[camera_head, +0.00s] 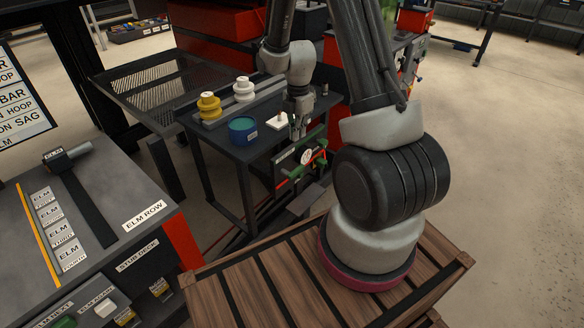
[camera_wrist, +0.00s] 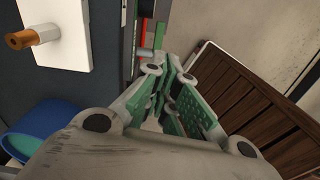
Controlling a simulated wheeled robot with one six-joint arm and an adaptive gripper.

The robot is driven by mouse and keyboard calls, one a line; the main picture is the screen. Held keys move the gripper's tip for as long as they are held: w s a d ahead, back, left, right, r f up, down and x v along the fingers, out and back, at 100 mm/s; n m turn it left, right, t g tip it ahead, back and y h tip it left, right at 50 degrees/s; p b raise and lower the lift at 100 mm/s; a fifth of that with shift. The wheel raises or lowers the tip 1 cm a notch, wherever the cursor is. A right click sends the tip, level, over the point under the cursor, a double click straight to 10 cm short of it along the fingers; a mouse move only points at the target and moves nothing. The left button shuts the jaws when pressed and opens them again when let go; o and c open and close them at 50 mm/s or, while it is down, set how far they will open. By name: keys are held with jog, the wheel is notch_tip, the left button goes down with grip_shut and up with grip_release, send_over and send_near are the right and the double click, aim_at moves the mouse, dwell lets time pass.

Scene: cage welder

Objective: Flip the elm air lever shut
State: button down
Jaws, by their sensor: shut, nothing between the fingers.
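A green fitting with a round white gauge (camera_head: 305,157) and a red part (camera_head: 321,155) is mounted on the front side of the dark table. I cannot read a label there, so I cannot tell for sure which part is the elm air lever. My gripper (camera_head: 296,132) points down just above this fitting, at the table's edge. In the wrist view my gripper (camera_wrist: 168,82) has its green-padded fingers together, with nothing held. A red part (camera_wrist: 147,36) and a green part (camera_wrist: 160,35) show just beyond the fingertips; whether they touch is hidden.
The dark table (camera_head: 255,152) carries yellow and white spools (camera_head: 209,107), a blue-green bowl (camera_head: 243,131) and a white plate (camera_head: 277,121) with a copper-tipped peg (camera_wrist: 30,38). A bench labelled ELM ROW (camera_head: 125,195) stands left. A slatted wooden top (camera_head: 255,290) lies in front.

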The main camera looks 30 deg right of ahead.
aim_at(297, 169)
jog(key=shift+w+n, duration=0.1)
jog(key=shift+n, duration=0.6)
jog(key=shift+f, duration=0.15)
notch_tip(297, 169, down, 14)
jog(key=shift+r, duration=0.15)
jog(key=shift+w, duration=0.1)
dwell(0.4)
